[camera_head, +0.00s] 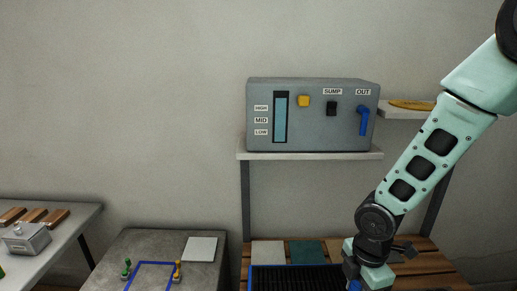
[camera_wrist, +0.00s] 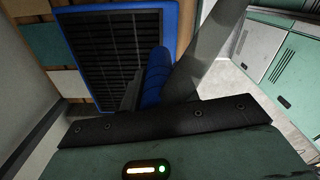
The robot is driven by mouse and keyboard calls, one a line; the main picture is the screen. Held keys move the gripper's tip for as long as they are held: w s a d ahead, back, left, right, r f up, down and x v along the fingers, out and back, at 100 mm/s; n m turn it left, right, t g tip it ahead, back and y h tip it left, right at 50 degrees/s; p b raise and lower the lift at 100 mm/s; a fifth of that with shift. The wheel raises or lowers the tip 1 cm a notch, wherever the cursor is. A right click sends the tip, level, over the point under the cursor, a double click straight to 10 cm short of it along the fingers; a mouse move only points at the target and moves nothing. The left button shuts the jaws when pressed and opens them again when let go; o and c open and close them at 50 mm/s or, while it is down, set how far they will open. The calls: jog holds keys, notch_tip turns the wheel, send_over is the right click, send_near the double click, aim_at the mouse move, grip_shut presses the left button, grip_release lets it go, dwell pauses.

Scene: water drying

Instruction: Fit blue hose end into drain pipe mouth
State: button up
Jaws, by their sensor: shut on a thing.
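My gripper (camera_head: 355,283) is at the bottom right of the head view, beside a dark slatted grate with a blue rim (camera_head: 252,280). It is shut on the blue hose end (camera_wrist: 155,75), which stands up between the jaws in the wrist view. Only a small blue piece of it shows in the head view. No pipe mouth is clearly visible. The lower jaws are cut off by the head view's edge.
A grey control box (camera_head: 310,140) with a blue bent fitting (camera_head: 364,120) under OUT stands on a shelf (camera_head: 310,155) above. A grey table (camera_head: 150,245) with a blue outline is at left. Green cabinets (camera_wrist: 290,65) stand right in the wrist view.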

jog(key=shift+w+d+f+m, duration=0.15)
jog(key=shift+d+f+m, duration=0.1)
jog(key=shift+m, duration=0.35)
jog(key=shift+w+d+f+m, duration=0.15)
jog(key=shift+d+f+m, duration=0.1)
jog(key=shift+m, duration=0.35)
jog(key=w+d+f+m, duration=0.1)
jog(key=d+f+m, duration=0.2)
jog(key=m, duration=0.6)
jog(key=w+d+f+m+p, duration=0.1)
jog(key=w+d+f+m, duration=0.1)
jog(key=d+m, duration=0.4)
jog(key=shift+d+f+m, duration=0.4)
jog(key=shift+f+m, duration=0.4)
jog(key=shift+m, duration=0.7)
jog(key=shift+r+p, duration=0.1)
jog(key=shift+p, duration=0.2)
